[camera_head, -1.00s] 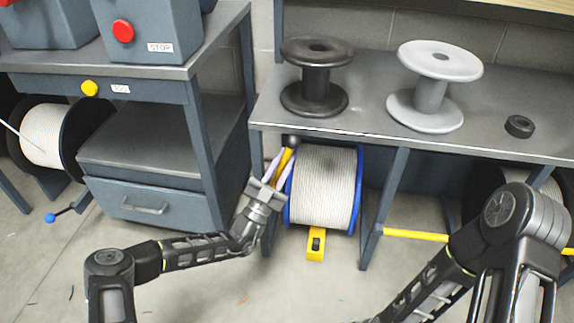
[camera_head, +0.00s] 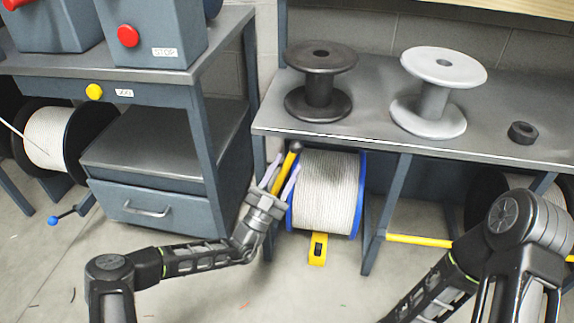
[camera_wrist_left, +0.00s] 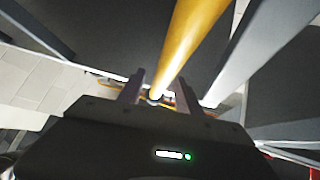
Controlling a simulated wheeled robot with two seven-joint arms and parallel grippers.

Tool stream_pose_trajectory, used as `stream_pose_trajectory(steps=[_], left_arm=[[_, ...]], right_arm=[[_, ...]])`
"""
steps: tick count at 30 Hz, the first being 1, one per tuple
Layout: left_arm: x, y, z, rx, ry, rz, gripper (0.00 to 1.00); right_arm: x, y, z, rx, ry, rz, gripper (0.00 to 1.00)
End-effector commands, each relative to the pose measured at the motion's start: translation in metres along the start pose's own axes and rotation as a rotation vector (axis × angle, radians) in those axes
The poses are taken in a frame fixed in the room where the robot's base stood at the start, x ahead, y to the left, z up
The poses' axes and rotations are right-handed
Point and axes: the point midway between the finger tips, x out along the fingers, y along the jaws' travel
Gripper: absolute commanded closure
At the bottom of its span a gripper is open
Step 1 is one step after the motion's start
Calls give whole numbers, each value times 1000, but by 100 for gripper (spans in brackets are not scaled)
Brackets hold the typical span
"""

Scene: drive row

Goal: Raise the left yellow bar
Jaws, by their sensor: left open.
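The left yellow bar (camera_head: 284,169) stands upright and slightly tilted beside the blue-rimmed cable reel, with a dark knob (camera_head: 295,147) at its top. My left gripper (camera_head: 285,165) is open, with its pale fingers on either side of the bar. In the left wrist view the yellow bar (camera_wrist_left: 187,40) runs down toward the space between the two fingers of the left gripper (camera_wrist_left: 162,92). I cannot tell whether either finger touches it. A second yellow bar (camera_head: 418,240) lies level, low under the bench at right. My right arm shows, but its gripper is out of view.
The cable reel (camera_head: 326,195) sits under the bench (camera_head: 380,135), close to the left gripper. A yellow block (camera_head: 318,249) is on the floor before it. A drawer cabinet (camera_head: 160,205) stands at left. Black (camera_head: 319,90) and grey (camera_head: 434,105) spools stand on the bench.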

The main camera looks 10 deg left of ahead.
Motion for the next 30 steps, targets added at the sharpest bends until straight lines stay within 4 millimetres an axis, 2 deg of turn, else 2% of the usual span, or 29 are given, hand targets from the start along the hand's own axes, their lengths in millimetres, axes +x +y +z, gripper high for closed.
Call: stream_pose_trajectory(steps=[9,13,30], left_arm=[[-50,-1,0,-1,-3,-1,59],[-65,0,0,0,-2,-1,59],[-69,0,0,0,0,1,59]], right_arm=[[-11,-3,1,-1,-5,0,64],[-13,-4,1,-1,-6,0,64],[-12,-4,1,-1,-7,0,64]])
